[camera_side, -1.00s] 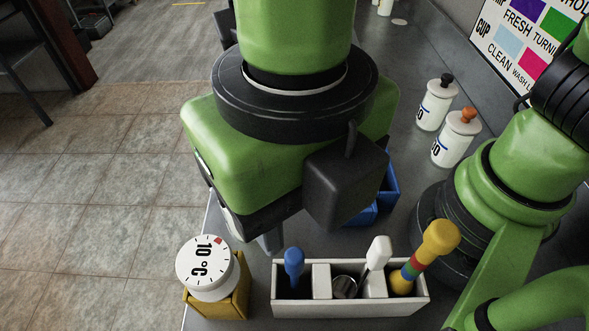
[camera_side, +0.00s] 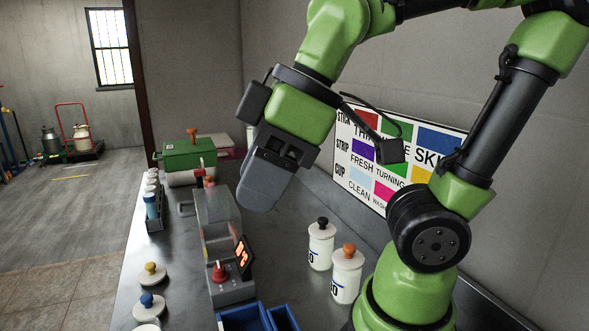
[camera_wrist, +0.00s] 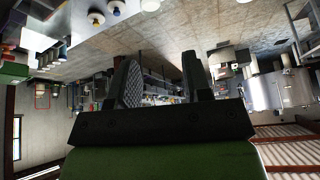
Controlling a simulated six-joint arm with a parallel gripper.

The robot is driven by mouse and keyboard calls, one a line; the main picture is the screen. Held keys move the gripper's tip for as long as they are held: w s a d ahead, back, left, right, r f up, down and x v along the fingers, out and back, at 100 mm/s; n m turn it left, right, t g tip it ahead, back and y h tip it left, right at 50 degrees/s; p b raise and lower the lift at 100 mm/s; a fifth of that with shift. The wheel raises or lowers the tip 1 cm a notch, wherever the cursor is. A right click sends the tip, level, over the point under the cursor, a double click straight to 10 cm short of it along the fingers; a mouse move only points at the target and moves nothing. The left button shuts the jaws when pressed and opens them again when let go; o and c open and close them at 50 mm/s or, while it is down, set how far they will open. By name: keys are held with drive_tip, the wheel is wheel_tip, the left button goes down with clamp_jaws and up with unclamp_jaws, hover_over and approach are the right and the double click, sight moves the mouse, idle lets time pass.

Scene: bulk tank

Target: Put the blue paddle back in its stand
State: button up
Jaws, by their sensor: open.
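My gripper (camera_side: 258,190) is raised above the bench, tilted, with nothing visible between its fingers. In the wrist view its two dark fingers (camera_wrist: 160,82) stand apart, with a gap between them and only the room behind. I cannot make out the blue paddle or its stand in either current view. The white divided holder seen earlier, with blue, white and yellow handles, is outside the side view now.
Two white bottles, one black-topped (camera_side: 321,243) and one orange-topped (camera_side: 347,273), stand near the arm. A clear-sided device (camera_side: 219,235) with a red knob is mid-bench. Blue bins (camera_side: 243,319) are in front. A vial rack (camera_side: 155,222) and knobbed lids (camera_side: 152,273) line the left edge.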

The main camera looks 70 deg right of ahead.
drive_tip(key=d+m, duration=0.1)
drive_tip(key=m, duration=0.2)
drive_tip(key=s+d+m+t, duration=0.1)
drive_tip(key=m, duration=0.2)
drive_tip(key=s+d+m+t+h, duration=0.1)
drive_tip(key=d+m, duration=0.1)
drive_tip(key=m, duration=0.2)
drive_tip(key=shift+d, duration=0.1)
